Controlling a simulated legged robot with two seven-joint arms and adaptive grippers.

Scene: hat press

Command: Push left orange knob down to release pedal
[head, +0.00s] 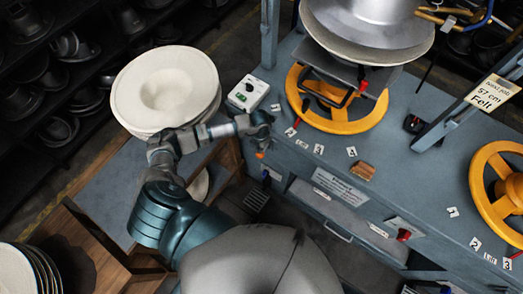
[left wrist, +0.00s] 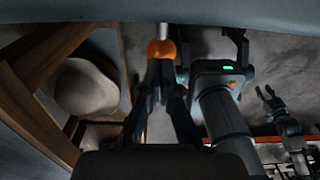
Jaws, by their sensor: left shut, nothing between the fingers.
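The left orange knob (head: 260,155) shows at the bench's left front edge, just below my left gripper (head: 262,132) in the head view. In the left wrist view the orange knob (left wrist: 161,49) is round, sits on a pale metal rod, and lies right at the tips of my left gripper (left wrist: 160,66). That gripper is shut and empty. I cannot tell whether its tips touch the knob. The pedal is not clearly visible. In the left wrist view a small two-fingered gripper (left wrist: 268,96), apparently my right one, has its fingers apart.
The blue-grey bench (head: 335,165) carries a yellow handwheel (head: 365,125) and a white control box (head: 247,94). Cream felt hats (head: 165,88) are stacked on a side table (head: 110,190) left of my arm. A second yellow wheel (head: 483,195) is at the right.

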